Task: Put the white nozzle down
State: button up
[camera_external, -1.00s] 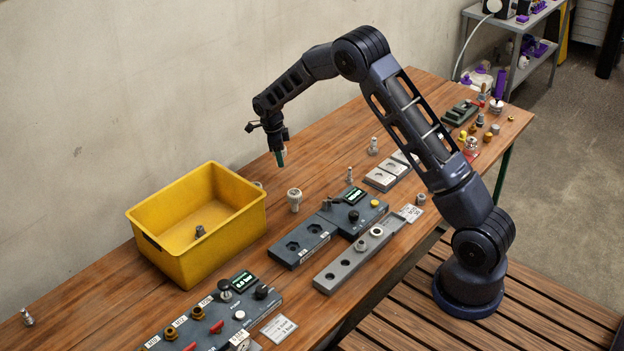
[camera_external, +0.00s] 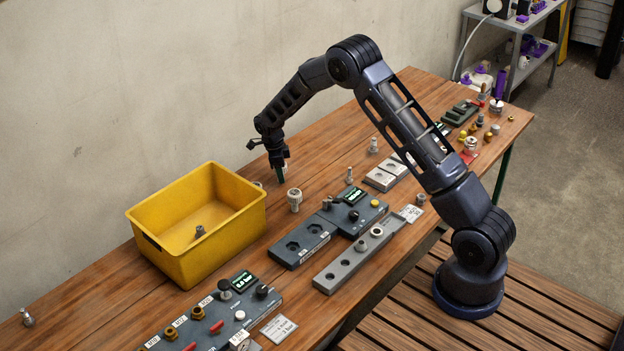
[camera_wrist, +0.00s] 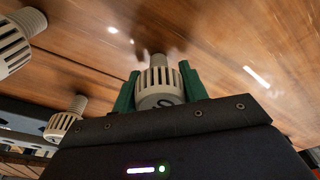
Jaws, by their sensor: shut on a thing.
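My gripper (camera_external: 281,174) is low over the wooden table, behind the grey blocks and to the right of the yellow bin. In the wrist view its green fingers (camera_wrist: 158,84) are shut on the white nozzle (camera_wrist: 158,80), one on each side of its ribbed body. The nozzle's threaded end points at the wood, close to a dark reflection. I cannot tell whether it touches the table. In the external view the held nozzle is mostly hidden by the fingers.
Another pale nozzle (camera_external: 294,198) stands just in front of my gripper. Two similar nozzles show at the left in the wrist view (camera_wrist: 14,42). The yellow bin (camera_external: 172,250) stands to the left. A dark two-hole block (camera_external: 303,243) lies in front.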

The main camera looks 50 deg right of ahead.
jog(key=o, duration=1)
jog(key=r, duration=0.4)
jog(key=a+r, duration=0.1)
jog(key=r, duration=0.3)
jog(key=w+r, duration=0.1)
jog(key=r, duration=0.3)
jog(key=shift+a+r, duration=0.15)
jog(key=shift+a, duration=0.05)
jog(key=s+a+r+n+t+y, duration=0.1)
jog(key=s+a+r+n+t, duration=0.2)
jog(key=s+r+n, duration=1.65)
jog(key=shift+s+a+r+n+t, duration=0.45)
jog(key=shift+s+r+n, duration=0.8)
jog(key=shift+s, duration=4.5)
jog(key=shift+s+a+r+n+t, duration=0.5)
jog(key=shift+s+r+n, duration=0.8)
jog(key=shift+s, duration=4.5)
jog(key=shift+s+a+r+n+t, duration=0.45)
jog(key=shift+s+r+n, duration=0.8)
jog(key=shift+s, duration=4.5)
